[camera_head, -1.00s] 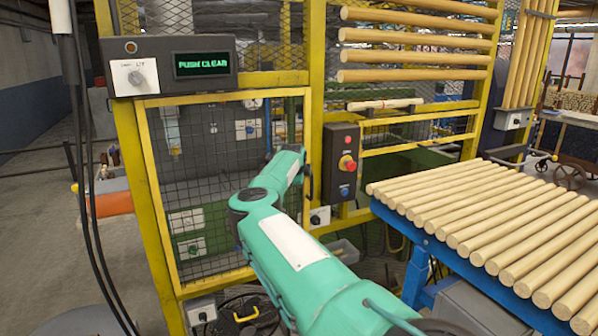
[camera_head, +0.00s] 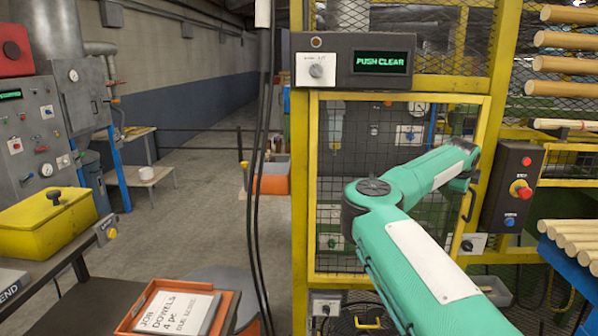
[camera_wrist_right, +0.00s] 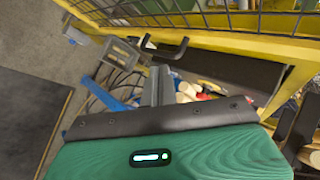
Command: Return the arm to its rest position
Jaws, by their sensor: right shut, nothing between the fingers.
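My right arm (camera_head: 410,220), green with white panels, reaches up from the lower right in the head view, in front of the yellow-framed mesh door (camera_head: 330,180). Its far end lies near the door's right edge, and its gripper cannot be made out there. In the right wrist view my right gripper (camera_wrist_right: 158,85) is shut with nothing between its grey fingers. The fingertips point towards a black handle (camera_wrist_right: 165,50) on a yellow frame; whether they touch it I cannot tell. My left gripper is not in view.
A red-button box (camera_head: 512,185) and dowels (camera_head: 575,240) on a blue stand are right of the arm. At left are a yellow bin (camera_head: 48,222) and an orange job tray (camera_head: 240,310).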

